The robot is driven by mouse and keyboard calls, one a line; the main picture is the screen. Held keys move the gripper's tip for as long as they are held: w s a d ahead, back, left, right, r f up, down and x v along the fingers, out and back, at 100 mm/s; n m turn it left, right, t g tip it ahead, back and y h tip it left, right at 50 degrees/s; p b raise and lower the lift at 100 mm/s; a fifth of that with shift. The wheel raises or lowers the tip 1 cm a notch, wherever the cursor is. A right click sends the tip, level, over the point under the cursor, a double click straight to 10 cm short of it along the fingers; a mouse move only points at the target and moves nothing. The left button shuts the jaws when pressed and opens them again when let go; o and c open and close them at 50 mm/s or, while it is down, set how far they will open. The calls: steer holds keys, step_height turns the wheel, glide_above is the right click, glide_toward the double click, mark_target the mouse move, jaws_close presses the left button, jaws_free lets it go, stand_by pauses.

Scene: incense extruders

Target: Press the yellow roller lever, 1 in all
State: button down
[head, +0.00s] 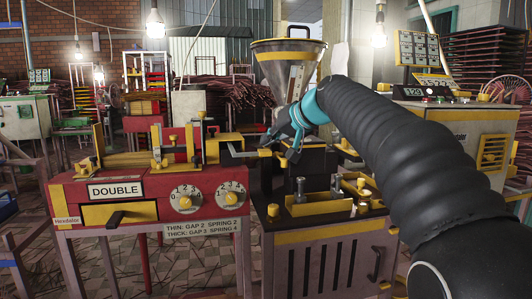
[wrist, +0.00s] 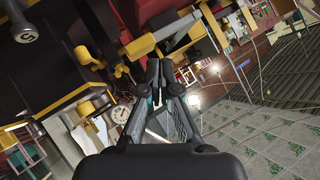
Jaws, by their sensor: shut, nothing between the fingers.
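A yellow lever-like bar (head: 250,153) sticks out from the machinery between the red cabinet and the hopper machine; I take it for the roller lever, but its roller is not clear. My gripper (head: 284,150) is beside its right end in the head view, in front of the dark body under the hopper. In the wrist view my gripper (wrist: 163,72) is shut and empty, its fingertips together. A yellow block (wrist: 140,47) lies just beyond the fingertips there. I cannot tell whether the fingers touch it.
The red cabinet (head: 130,236) labelled DOUBLE has two dials and a yellow drawer. A control box (head: 430,93) is at the right.

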mark_target(265, 151)
stand_by(0.3)
steer(key=shift+w+f, duration=0.15)
steer(key=shift+f, duration=0.25)
steer(key=shift+w+a+f+b, duration=0.1)
steer(key=shift+w+f+b, duration=0.05)
steer(key=shift+f+b, duration=0.4)
steer(key=shift+w+f+b, duration=0.15)
steer(key=shift+f+b, duration=0.25)
steer(key=shift+f, duration=0.15)
stand_by(1.5)
steer(key=shift+r, duration=0.15)
stand_by(0.4)
steer(key=shift+s+r+p, duration=0.2)
steer(key=shift+r+p, duration=0.35)
steer(key=shift+r, duration=0.15)
steer(key=shift+s+r+p, duration=0.2)
steer(key=shift+r+p, duration=0.35)
steer(key=shift+r, duration=0.1)
steer(key=r+p, duration=0.1)
steer(key=s+r+p, duration=0.1)
steer(key=r, duration=0.1)
steer(key=r+p, duration=0.1)
steer(key=shift+s+d+r, duration=0.2)
steer(key=shift+d+r, duration=0.1)
steer(key=shift+r, duration=0.1)
